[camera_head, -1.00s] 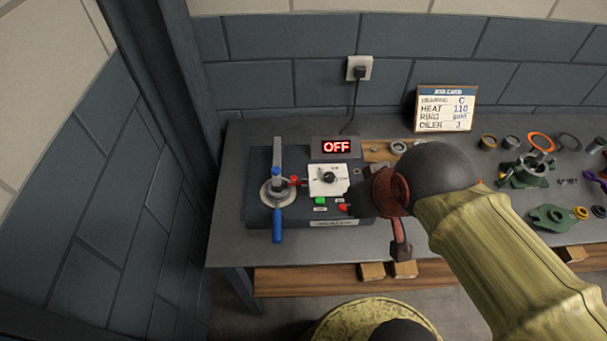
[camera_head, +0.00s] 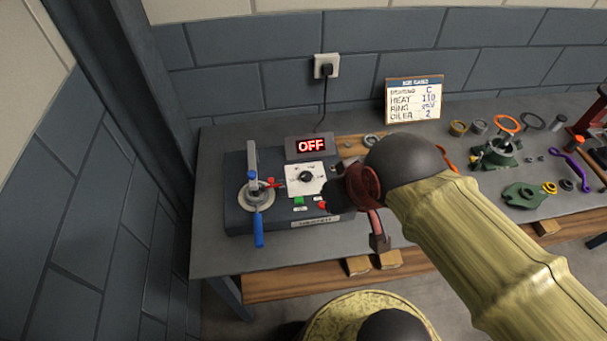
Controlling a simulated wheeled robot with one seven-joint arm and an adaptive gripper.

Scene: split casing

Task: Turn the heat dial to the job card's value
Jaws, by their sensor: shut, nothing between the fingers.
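The job card (camera_head: 413,100) stands at the back of the bench and reads HEAT 110. The heat dial is a black knob (camera_head: 306,176) on a white plate on the heater unit (camera_head: 237,219). The dial's scale is too small to read. The red display (camera_head: 311,147) above it reads OFF. My gripper (camera_head: 332,190) is just right of the dial plate, apart from the knob, pointing left. It looks shut and empty; its fingertips are dark and partly hidden by my wrist.
A green button (camera_head: 299,201) and a red button (camera_head: 322,205) sit below the dial. A blue-handled lever (camera_head: 258,230) stands on the unit's left. A plugged cord (camera_head: 324,100) runs up the wall. Several rings and parts, including an orange ring (camera_head: 507,123), lie at the right.

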